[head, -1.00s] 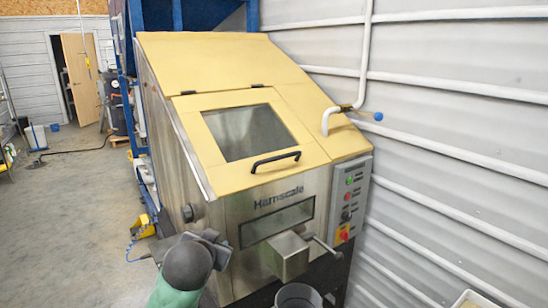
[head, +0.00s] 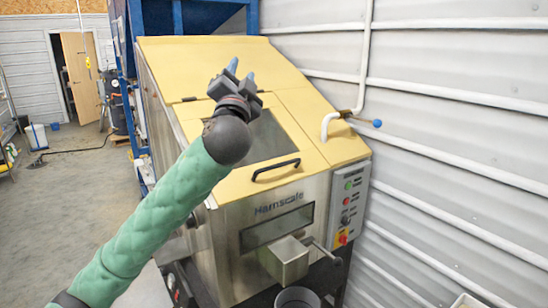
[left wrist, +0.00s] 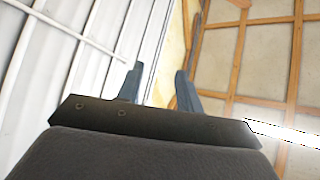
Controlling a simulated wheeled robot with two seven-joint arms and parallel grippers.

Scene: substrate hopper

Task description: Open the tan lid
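The tan lid (head: 240,184) is closed on the sloping front of the steel hopper (head: 232,222). It has a dark window (head: 268,136) and a black bar handle (head: 276,169) near its lower edge. My left gripper (head: 241,72) is raised in front of the lid's upper part, pointing up and away from the handle. Its fingers are apart and empty, as the left wrist view also shows (left wrist: 158,82). My left forearm and wrist hide the left part of the lid and window. My right gripper is not in view.
A control panel (head: 348,207) and a white pipe (head: 364,60) are at the hopper's right, close to the ribbed wall (head: 450,120). A steel box (head: 287,259) juts out below, above a grey bucket (head: 297,299). The floor at left (head: 75,205) is mostly clear.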

